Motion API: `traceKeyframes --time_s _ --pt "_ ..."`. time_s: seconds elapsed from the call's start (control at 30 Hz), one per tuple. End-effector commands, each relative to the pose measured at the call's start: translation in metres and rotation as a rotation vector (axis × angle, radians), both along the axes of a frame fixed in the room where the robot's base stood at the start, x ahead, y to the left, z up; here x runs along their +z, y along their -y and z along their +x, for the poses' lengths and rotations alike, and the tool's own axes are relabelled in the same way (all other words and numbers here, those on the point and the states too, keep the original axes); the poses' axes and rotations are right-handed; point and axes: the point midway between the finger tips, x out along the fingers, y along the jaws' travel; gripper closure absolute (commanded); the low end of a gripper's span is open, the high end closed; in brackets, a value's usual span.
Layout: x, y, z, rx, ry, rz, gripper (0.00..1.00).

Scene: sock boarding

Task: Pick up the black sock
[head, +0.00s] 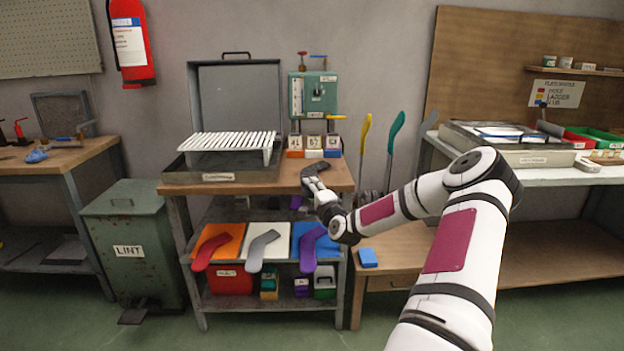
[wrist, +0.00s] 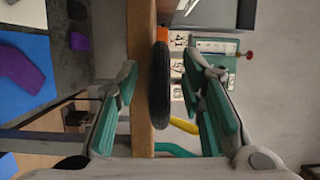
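The black sock (head: 316,167) lies on the wooden top of the bench (head: 342,182), near its front right part. In the wrist view the dark ribbed sock (wrist: 161,90) is seen edge-on along the wooden bench edge (wrist: 141,60). My gripper (head: 313,184) is at the sock from the front. In the wrist view its two green-padded fingers (wrist: 160,78) are apart, one on each side of the sock, with a visible gap on both sides. My gripper hides part of the sock in the head view.
Number blocks (head: 314,148) and a green machine (head: 314,94) stand behind the black sock. A white rack (head: 229,143) is to the left, and upright coloured paddles (head: 395,133) stand to the right.

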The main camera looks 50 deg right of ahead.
Motion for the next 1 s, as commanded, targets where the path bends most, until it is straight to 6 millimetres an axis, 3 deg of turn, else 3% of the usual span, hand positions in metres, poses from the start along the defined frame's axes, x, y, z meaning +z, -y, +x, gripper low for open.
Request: traceKeyframes --time_s 0.07,0.23,0.67,1.0 --pt "0.000 0.000 0.000 0.000 0.000 0.000 0.64" --pt "0.000 0.000 0.000 0.000 0.000 0.000 1.00" --pt "0.002 0.000 -0.001 0.000 -0.001 -0.001 1.00" --pt "0.037 0.000 -0.001 0.001 -0.001 -0.002 1.00"
